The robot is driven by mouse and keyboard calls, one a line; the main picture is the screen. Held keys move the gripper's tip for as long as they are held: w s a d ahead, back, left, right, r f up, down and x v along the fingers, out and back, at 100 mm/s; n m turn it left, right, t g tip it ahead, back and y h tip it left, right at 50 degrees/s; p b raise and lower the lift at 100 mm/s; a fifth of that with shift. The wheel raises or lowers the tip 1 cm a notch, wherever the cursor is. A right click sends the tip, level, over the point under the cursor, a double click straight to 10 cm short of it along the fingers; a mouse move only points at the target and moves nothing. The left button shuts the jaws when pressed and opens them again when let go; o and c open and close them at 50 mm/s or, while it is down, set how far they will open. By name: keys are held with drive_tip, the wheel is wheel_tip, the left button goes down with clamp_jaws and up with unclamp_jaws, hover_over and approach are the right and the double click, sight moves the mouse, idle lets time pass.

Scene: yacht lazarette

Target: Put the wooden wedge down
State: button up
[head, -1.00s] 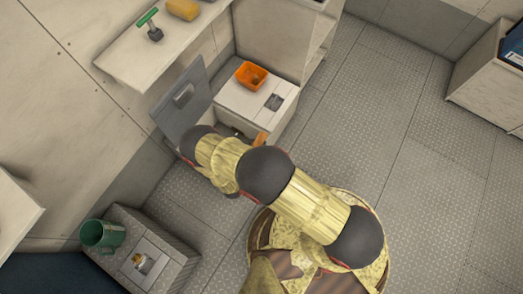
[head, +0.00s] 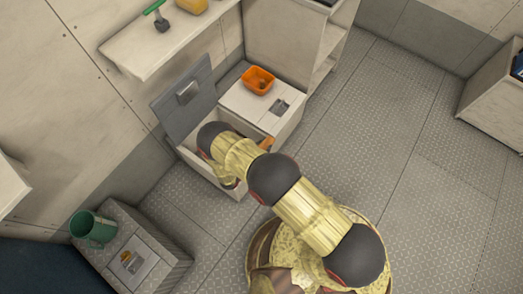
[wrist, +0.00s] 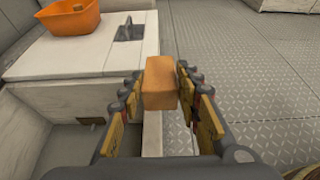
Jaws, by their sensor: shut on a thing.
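The wooden wedge (wrist: 159,84) is an orange-brown block. In the wrist view my gripper (wrist: 160,90) is shut on it, with a finger on either side. The wedge appears above the front rim of an open locker compartment (wrist: 70,135); its exact height is unclear. In the head view only a bit of the wedge (head: 267,144) shows beside my arm, which hides most of the gripper. The compartment's grey lid (head: 183,108) stands raised at the left.
An orange bowl (head: 258,79) and a dark latch (head: 280,106) are on the closed white locker top (head: 240,98). A shelf (head: 150,55) overhangs behind. The plated floor (head: 400,150) at right is clear.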

drive_tip(key=shift+w+a+f+b, duration=0.15)
drive_tip(key=shift+w+f+b, duration=0.35)
drive_tip(key=shift+w+f, duration=0.7)
wheel_tip(320, 180, down, 4)
drive_tip(key=shift+w+r+b, duration=0.15)
drive_tip(key=shift+b, duration=0.6)
drive_tip(key=shift+r, duration=0.1)
drive_tip(key=o, duration=1.2)
